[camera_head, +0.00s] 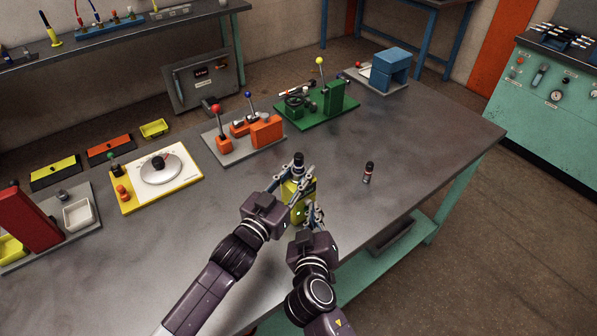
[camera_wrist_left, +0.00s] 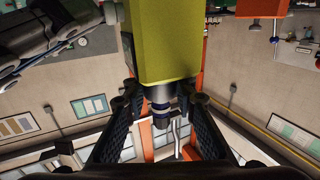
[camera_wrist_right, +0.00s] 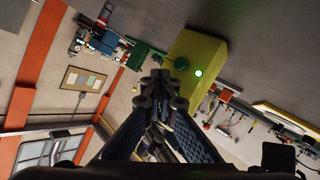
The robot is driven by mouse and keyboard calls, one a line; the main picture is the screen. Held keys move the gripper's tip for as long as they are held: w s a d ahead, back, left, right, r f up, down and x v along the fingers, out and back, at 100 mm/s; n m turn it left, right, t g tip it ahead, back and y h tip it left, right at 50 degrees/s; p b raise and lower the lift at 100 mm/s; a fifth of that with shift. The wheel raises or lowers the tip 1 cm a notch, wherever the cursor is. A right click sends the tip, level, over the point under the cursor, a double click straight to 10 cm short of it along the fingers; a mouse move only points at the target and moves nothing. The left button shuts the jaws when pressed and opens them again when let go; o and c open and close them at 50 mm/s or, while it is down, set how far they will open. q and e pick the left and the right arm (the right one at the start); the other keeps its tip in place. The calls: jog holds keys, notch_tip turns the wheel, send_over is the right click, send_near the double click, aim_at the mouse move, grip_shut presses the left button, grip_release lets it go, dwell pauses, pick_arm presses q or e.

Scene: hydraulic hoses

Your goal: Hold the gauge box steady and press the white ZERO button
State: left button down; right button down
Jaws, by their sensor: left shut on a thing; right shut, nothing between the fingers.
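The yellow-green gauge box (camera_head: 298,211) is held up over the front of the bench, with a dark fitting (camera_head: 298,160) at its far end. My left gripper (camera_head: 296,174) is shut on that fitting; in the left wrist view the box (camera_wrist_left: 160,40) extends from the banded fitting (camera_wrist_left: 160,104) between the fingers. My right gripper (camera_head: 316,212) is shut and empty, close beside the box. In the right wrist view its fingertips (camera_wrist_right: 156,80) are near the box (camera_wrist_right: 205,50). That face shows a bright greenish-white light (camera_wrist_right: 198,73) and a dark green round part (camera_wrist_right: 181,64). I cannot make out the ZERO lettering.
A small black fitting with a red band (camera_head: 368,173) stands on the bench (camera_head: 435,140) to the right. Lever (camera_head: 245,138), green (camera_head: 320,105) and dial (camera_head: 160,177) fixtures stand behind and to the left. The bench's right part is mostly clear.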

jog(key=shift+s+d, duration=0.95)
jog(key=shift+s, duration=0.2)
jog(key=shift+s+d, duration=0.9)
jog(key=shift+s, duration=0.25)
pick_arm(q)
jog(key=c, duration=1.5)
grip_release()
jog(key=shift+a, duration=0.1)
jog(key=v, duration=1.2)
